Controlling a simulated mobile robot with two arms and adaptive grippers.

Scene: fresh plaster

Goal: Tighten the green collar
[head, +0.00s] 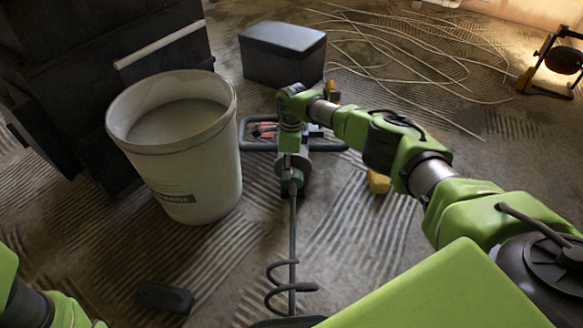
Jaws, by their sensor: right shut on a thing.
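A mixing drill lies on the floor, with its dark frame handle (258,147) spread to both sides. Its long metal shaft (293,235) runs toward me and ends in a spiral paddle (290,288). My right arm reaches in from the right and bends down over the drill. My right gripper (292,180) is shut where the shaft meets the drill body, around the green collar. The gripper covers the collar, so I cannot make out its surface or how tightly it sits. Only green links of my left arm show at the bottom left; its gripper is out of view.
A white bucket (180,165) of grey material stands close left of the drill. A dark box (283,55) is behind it. A yellow block (378,182) lies to the right, a dark block (165,297) at front left. Pale cable (410,60) and a work lamp (556,60) are farther back.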

